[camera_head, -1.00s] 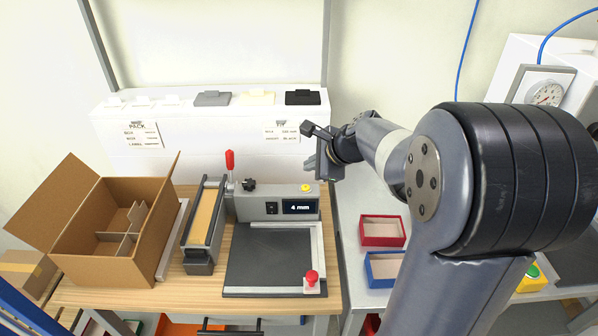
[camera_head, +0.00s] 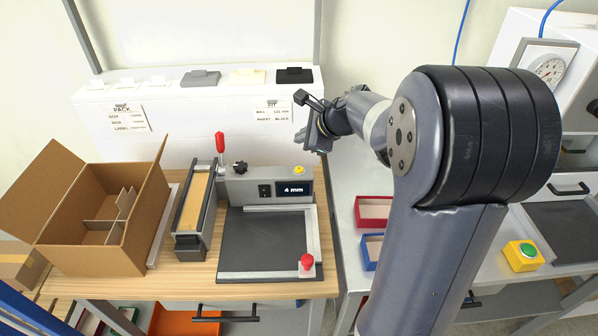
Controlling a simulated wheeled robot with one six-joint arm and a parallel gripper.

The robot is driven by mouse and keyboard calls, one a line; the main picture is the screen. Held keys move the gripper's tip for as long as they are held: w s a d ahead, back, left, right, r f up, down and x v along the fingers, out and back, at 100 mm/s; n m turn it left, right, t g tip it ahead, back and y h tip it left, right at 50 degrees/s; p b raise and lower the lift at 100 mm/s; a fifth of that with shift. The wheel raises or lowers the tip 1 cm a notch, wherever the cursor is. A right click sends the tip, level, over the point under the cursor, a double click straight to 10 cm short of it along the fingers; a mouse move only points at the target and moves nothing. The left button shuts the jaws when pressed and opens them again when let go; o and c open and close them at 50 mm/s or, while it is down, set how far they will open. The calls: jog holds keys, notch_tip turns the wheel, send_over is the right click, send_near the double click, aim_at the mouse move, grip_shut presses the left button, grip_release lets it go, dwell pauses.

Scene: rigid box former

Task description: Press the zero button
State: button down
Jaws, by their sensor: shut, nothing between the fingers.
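A grey measuring device (camera_head: 240,188) stands on the wooden bench, with a display (camera_head: 298,190) reading 4 mm. A small yellow button (camera_head: 299,169) sits on top of it above the display; no label shows to confirm it is the zero button. My gripper (camera_head: 316,145) is shut and empty. In the picture it appears just above and right of the yellow button, apart from it. How far it is from the button in depth is hard to tell.
An open cardboard box (camera_head: 140,225) is at left.

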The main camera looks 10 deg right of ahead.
jog(key=b, duration=0.6)
send_over(302, 173)
jog(key=shift+f, duration=3.55)
jog(key=shift+f, duration=0.15)
jog(key=shift+f, duration=0.3)
jog(key=shift+f+b, duration=0.45)
jog(key=shift+r, duration=0.1)
jog(key=shift+r+p, duration=0.8)
jog(key=shift+p, duration=0.05)
notch_tip(302, 173, up, 5)
jog(key=p, duration=0.4)
jog(key=shift+p, duration=0.3)
